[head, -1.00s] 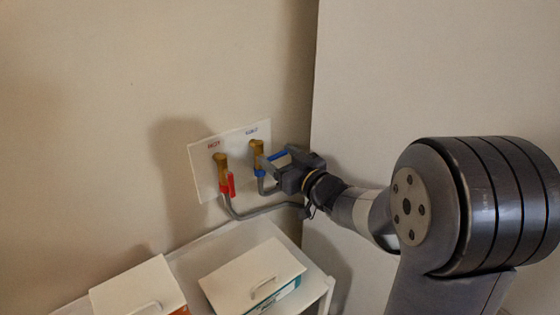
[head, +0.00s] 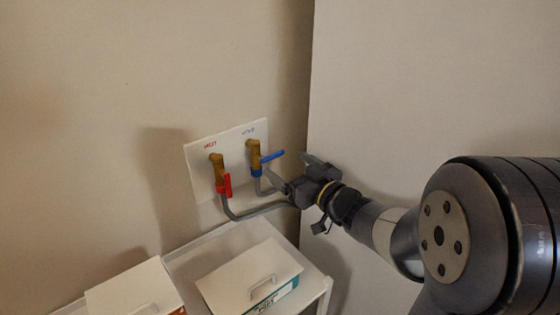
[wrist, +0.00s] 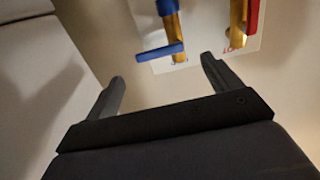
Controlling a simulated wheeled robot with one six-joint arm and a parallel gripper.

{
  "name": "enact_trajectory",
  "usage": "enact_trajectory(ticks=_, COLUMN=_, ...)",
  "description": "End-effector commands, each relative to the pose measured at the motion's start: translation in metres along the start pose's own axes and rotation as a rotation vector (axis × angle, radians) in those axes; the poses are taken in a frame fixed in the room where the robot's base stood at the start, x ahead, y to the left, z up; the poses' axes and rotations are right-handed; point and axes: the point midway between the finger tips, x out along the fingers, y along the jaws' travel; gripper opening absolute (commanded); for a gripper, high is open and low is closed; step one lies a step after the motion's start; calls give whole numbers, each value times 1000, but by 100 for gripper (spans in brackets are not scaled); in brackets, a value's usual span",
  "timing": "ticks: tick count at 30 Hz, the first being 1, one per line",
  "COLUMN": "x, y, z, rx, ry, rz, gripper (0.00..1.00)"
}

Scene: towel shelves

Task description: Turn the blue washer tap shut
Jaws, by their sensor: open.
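The blue tap (head: 254,150) is a brass valve on a white wall plate (head: 203,187). Its blue lever (head: 271,156) points out to the right and slightly up, crosswise to the brass body. In the wrist view the blue lever (wrist: 160,52) lies across the brass, beyond the fingertips and between their lines. My gripper (head: 289,168) is open and empty, just right of the lever and apart from it; its two fingers also show in the wrist view (wrist: 163,70). The wall label above the tap is too small to read.
A red tap (head: 218,172) with its lever (head: 224,185) hanging down is left of the blue one. Grey hoses (head: 250,213) run below. A white shelf (head: 210,248) holds lidded boxes (head: 250,275). A pale panel (head: 400,80) stands at right.

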Motion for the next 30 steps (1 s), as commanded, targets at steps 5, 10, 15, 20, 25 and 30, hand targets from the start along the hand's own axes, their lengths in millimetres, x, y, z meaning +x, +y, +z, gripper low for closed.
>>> enact_trajectory(ticks=5, x=-34, y=1, z=0, rx=-1, ry=0, rz=5, gripper=85)
enact_trajectory(ticks=10, x=-51, y=1, z=0, rx=0, ry=0, rz=2, gripper=85)
enact_trajectory(ticks=15, x=-55, y=0, z=0, rx=0, ry=0, rz=0, gripper=85)
enact_trajectory(ticks=20, x=-55, y=0, z=0, rx=0, ry=0, rz=0, gripper=85)
enact_trajectory(ticks=25, x=-53, y=0, z=0, rx=0, ry=0, rz=-1, gripper=85)
enact_trajectory(ticks=30, x=-37, y=-1, z=0, rx=-1, ry=0, rz=-4, gripper=85)
